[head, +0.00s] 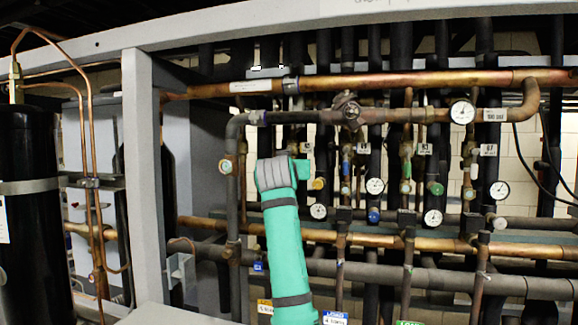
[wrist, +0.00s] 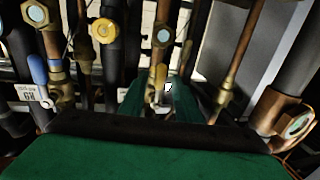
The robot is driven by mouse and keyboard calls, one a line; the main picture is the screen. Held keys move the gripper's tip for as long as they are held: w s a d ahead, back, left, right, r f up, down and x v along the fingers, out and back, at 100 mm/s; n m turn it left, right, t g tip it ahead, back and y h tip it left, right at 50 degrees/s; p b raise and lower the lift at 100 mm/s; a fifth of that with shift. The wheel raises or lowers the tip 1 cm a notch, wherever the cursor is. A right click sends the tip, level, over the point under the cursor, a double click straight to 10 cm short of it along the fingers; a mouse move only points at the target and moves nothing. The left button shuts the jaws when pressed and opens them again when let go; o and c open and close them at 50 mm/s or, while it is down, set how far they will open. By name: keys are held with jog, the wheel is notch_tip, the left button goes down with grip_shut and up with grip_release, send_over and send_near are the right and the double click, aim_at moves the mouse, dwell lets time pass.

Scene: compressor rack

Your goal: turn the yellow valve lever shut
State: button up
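A small yellow valve handle (head: 318,184) shows in the head view just right of the end of my arm, among the vertical pipes. In the wrist view a yellow round-faced handle (wrist: 104,30) sits at upper left, on a dark pipe; its lever shape is not clear. My gripper (head: 303,168) is mostly hidden behind my grey wrist and teal arm, left of the yellow handle. In the wrist view my gripper (wrist: 170,88) shows as green and black parts below and right of the yellow handle, apart from it in the picture. Its finger opening is not clear.
Copper pipes (head: 400,80) and dark pipes cross the rack. Several gauges (head: 462,112) and a green handle (head: 435,188) stand to the right. A blue handle (wrist: 38,70) is at left in the wrist view. A grey post (head: 143,170) stands left of my arm.

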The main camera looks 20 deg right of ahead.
grip_shut()
